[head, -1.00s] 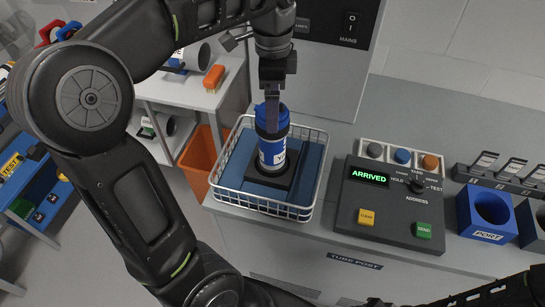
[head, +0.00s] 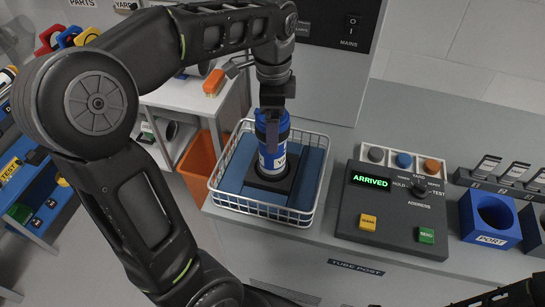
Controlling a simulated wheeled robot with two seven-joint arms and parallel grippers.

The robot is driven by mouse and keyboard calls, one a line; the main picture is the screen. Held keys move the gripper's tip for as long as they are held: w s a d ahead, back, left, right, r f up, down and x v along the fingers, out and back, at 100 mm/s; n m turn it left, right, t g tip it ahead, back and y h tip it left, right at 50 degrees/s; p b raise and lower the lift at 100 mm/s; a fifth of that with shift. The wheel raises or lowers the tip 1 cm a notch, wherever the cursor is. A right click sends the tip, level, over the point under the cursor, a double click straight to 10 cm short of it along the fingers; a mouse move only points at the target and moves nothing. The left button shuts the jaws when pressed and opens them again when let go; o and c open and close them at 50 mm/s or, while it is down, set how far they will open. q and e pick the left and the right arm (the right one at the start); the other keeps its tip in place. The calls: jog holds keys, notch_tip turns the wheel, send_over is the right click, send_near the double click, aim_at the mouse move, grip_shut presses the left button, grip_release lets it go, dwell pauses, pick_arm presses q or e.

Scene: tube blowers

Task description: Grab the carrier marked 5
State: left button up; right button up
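A blue carrier (head: 268,160) with a white label stands upright in a dark square holder inside a white wire basket (head: 225,203). Only part of the label shows, and I cannot read a 5 on it. My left gripper (head: 272,135) points straight down over the carrier's top. One dark finger lies in front of the upper part of the carrier; the other is hidden, so I cannot tell whether they grip it. My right gripper is out of view; only a piece of my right arm shows at the bottom right.
Right of the basket is a control box (head: 390,210) with a lit ARRIVED display and buttons. A blue PORT block (head: 489,220) stands farther right, below small labelled holders (head: 510,172). An orange bin (head: 200,165) and a side shelf are at the left.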

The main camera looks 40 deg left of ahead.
pick_arm(q)
jog(key=shift+c, duration=0.3)
grip_shut()
dwell(1.0)
